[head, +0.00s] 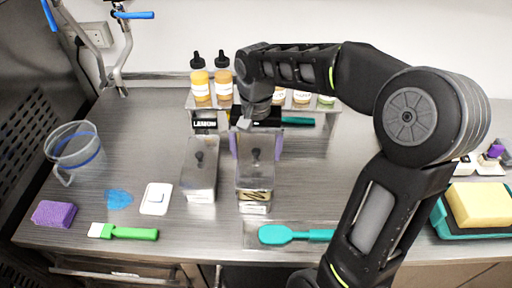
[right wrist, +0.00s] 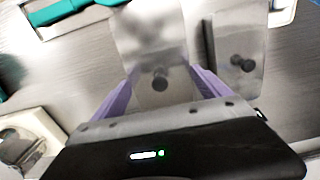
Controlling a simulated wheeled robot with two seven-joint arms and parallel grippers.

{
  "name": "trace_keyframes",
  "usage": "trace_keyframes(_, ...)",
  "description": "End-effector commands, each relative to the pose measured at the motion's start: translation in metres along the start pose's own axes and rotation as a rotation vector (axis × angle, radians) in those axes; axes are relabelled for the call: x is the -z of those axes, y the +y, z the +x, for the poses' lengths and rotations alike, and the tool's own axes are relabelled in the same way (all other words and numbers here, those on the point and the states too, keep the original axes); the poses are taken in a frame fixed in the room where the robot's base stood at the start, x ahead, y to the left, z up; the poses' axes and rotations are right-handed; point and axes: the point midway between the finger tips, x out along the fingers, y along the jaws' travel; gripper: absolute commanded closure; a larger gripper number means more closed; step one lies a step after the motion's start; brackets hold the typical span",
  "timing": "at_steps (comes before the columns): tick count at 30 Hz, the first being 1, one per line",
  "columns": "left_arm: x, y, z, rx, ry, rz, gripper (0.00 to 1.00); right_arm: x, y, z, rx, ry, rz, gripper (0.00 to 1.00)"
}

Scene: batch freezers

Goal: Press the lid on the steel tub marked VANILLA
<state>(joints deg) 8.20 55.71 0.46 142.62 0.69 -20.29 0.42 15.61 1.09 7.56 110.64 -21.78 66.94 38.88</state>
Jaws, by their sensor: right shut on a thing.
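My right gripper (head: 256,147) has purple fingers. It is shut on a grey lid with a black knob (head: 256,154), one finger on each side. The lid and fingers also show in the right wrist view (right wrist: 160,84). The lid is over a steel tub (head: 254,197) with a gold-brown band and a small label on its front. I cannot read that label, nor tell whether the lid is fully seated. A second steel tub (head: 199,184) with a knobbed lid stands to its left. My left gripper is not in view.
A LEMON sign (head: 205,122) and bottles on a rack (head: 210,100) are behind. A clear jug (head: 75,148), purple sponge (head: 54,214), green brush (head: 130,232) and white scale-like pad (head: 156,198) lie left. A teal spatula (head: 285,235) is in front; a yellow sponge (head: 478,204) is right.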

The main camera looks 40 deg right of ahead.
Motion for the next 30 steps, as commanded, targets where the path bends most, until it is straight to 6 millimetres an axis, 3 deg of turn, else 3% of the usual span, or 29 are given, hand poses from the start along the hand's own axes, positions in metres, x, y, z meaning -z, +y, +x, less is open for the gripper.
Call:
trace_keyframes(3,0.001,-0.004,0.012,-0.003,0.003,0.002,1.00,0.000,0.000,0.017,0.000,0.000,0.000,0.53)
trace_keyframes(12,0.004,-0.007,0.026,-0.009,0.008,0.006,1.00,0.000,0.000,0.039,0.000,0.000,0.000,0.53)
trace_keyframes(30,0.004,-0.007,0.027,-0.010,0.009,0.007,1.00,0.000,0.000,0.042,0.000,0.000,0.000,0.53)
